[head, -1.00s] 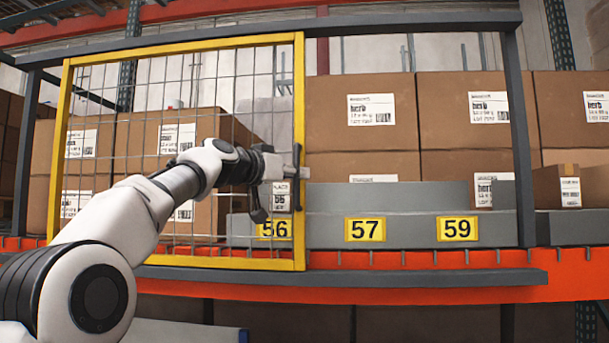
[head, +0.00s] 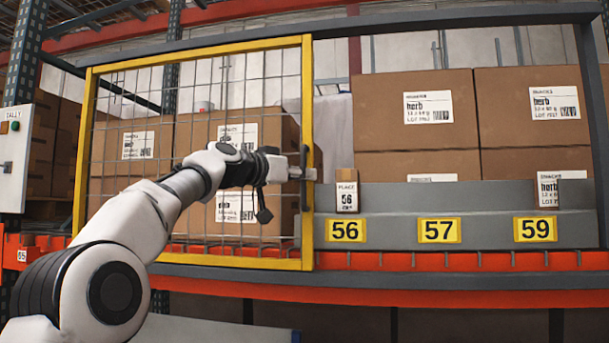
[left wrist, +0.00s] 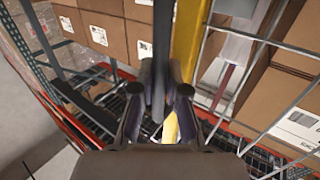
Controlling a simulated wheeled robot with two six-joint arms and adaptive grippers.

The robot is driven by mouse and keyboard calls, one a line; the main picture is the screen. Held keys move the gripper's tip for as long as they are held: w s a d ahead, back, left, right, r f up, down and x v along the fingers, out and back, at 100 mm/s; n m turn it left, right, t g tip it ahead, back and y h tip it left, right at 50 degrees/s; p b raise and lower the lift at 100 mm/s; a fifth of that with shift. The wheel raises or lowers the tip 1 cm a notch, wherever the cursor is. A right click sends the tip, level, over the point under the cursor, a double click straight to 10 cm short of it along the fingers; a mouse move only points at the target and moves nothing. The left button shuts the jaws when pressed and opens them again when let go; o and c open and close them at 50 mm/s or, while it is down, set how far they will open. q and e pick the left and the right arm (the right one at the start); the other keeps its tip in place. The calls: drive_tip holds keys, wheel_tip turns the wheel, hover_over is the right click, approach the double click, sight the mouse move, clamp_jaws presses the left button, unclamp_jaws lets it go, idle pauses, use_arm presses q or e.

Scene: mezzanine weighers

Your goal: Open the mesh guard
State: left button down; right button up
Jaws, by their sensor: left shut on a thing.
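The mesh guard (head: 308,230) is a yellow frame with wire mesh in the left half of the head view, standing in front of stacked cartons. A dark upright handle (head: 311,158) is on its right-hand stile. My left gripper (head: 302,173) is at this handle and shut on it. In the left wrist view, the two fingers of the left gripper (left wrist: 159,95) close around the dark handle bar (left wrist: 161,45), with the yellow stile (left wrist: 186,40) just beside it. The fingers hide part of the handle. My right gripper is not in view.
A dark grey rail (head: 400,28) runs above the guard and another (head: 450,279) below. Right of the guard, a grey ledge (head: 450,198) bears yellow plates 56, 57 and 59, and a small PLACE 56 box (head: 347,193). A TALLY box (head: 14,160) is at the far left.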

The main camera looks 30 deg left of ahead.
use_arm(q)
drive_tip(key=c, duration=1.2)
unclamp_jaws()
drive_tip(key=shift+r, duration=0.1)
drive_tip(key=shift+a, duration=0.1)
drive_tip(key=v, duration=0.7)
drive_tip(key=shift+s, duration=0.15)
